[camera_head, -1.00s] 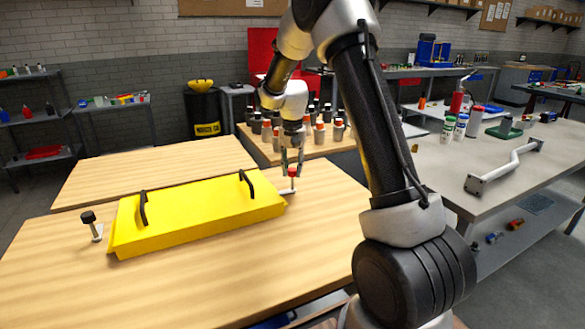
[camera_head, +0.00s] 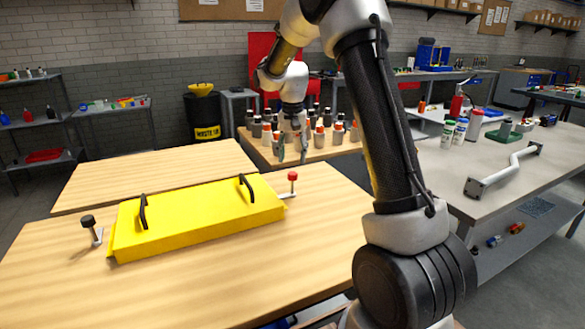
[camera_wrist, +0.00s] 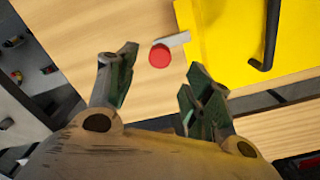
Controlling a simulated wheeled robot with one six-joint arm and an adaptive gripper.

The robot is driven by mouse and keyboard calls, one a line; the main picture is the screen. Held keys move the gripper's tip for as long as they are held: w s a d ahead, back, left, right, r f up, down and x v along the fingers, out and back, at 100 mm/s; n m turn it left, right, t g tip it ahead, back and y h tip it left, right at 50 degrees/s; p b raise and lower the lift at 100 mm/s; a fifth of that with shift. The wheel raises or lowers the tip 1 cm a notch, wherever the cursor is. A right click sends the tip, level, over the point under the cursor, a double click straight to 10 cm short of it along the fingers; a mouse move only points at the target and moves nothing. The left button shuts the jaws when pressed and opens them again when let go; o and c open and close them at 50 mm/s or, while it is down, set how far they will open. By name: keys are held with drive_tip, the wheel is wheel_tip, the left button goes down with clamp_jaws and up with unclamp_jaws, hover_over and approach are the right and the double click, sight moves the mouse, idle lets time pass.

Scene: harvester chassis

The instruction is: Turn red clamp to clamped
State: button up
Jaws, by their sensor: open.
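The red clamp (camera_head: 292,177) has a round red knob on an upright stem at the right end of the yellow panel (camera_head: 205,212). Its pale bar points toward the panel; the wrist view shows the red clamp (camera_wrist: 159,55) with the bar's end at the panel's edge. I cannot tell whether the bar presses down on it. My gripper (camera_head: 291,160) is open and empty, above and apart from the knob. In the wrist view the knob lies beyond the gap between the open fingers (camera_wrist: 161,60).
A black-knobbed clamp (camera_head: 89,225) stands at the panel's left end. Two black handles (camera_head: 246,188) rise from the panel. Several bottles (camera_head: 325,138) stand on a table behind my gripper. The wooden table (camera_head: 200,285) is clear in front.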

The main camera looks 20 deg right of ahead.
wheel_tip(320, 180, up, 6)
drive_tip(key=shift+f, duration=0.1)
idle(0.5)
drive_tip(key=s+r+n+t, duration=0.2)
drive_tip(key=s+r+n, duration=0.1)
drive_tip(key=s, duration=1.4)
drive_tip(key=s+a+r+n+t, duration=0.1)
drive_tip(key=s+r+n+t, duration=0.1)
drive_tip(key=s, duration=1.6)
drive_tip(key=shift+s+a+r+n, duration=0.2)
drive_tip(key=shift+r+n, duration=0.35)
drive_tip(key=shift+n, duration=0.45)
